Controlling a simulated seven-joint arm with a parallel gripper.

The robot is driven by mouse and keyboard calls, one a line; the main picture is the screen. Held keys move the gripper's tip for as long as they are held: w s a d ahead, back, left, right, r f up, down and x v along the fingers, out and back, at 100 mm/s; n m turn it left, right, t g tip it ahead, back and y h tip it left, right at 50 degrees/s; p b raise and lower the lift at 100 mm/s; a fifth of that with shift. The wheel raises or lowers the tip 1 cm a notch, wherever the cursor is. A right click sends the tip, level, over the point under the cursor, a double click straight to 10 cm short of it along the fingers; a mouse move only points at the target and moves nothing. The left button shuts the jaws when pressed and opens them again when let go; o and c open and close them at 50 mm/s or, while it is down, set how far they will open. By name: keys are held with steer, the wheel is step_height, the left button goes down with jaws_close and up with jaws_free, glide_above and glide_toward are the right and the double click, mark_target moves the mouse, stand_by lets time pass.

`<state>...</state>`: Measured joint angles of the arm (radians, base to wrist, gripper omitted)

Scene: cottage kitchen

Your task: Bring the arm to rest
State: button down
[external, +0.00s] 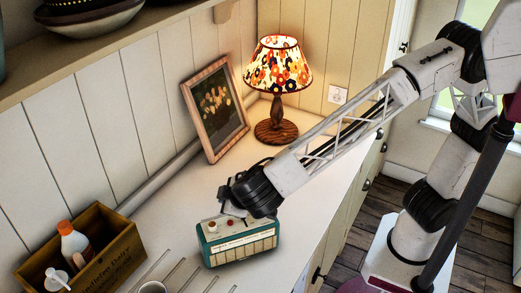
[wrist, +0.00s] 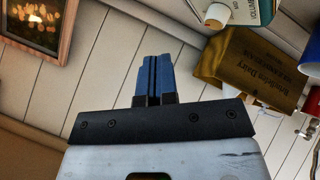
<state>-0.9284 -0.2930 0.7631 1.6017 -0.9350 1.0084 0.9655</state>
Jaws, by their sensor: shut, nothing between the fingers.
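My gripper (external: 232,207) is over the white counter in the external view, at the end of my outstretched arm. It is close above or behind a teal and cream radio (external: 240,245); I cannot tell whether they touch. In the wrist view my gripper (wrist: 153,62) shows its two blue fingers pressed together, with nothing between them. The fingers point towards the panelled wall (wrist: 100,70).
A lit lamp (external: 277,75) and a framed flower picture (external: 216,107) stand behind my arm. A wooden crate (external: 113,262) with bottles stands at lower left; it also shows in the wrist view (wrist: 240,60).

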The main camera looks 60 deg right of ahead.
steer(key=s+d+r+m+g, duration=0.1)
steer(key=d+r+g, duration=0.1)
steer(key=d, duration=1.3)
steer(key=s+d+r+m+g, duration=0.1)
steer(key=s+d+m+g, duration=0.1)
steer(key=d, duration=1.3)
steer(key=s+d+f+m+g+y, duration=0.1)
steer(key=s+d+f, duration=0.1)
steer(key=s+d, duration=0.8)
steer(key=s+d+f+m+g+y, duration=0.1)
steer(key=s+d, duration=0.8)
steer(key=d, duration=0.1)
steer(key=shift+s+f+m+y, duration=0.3)
steer(key=shift+s+f+y, duration=0.05)
steer(key=shift+y, duration=0.05)
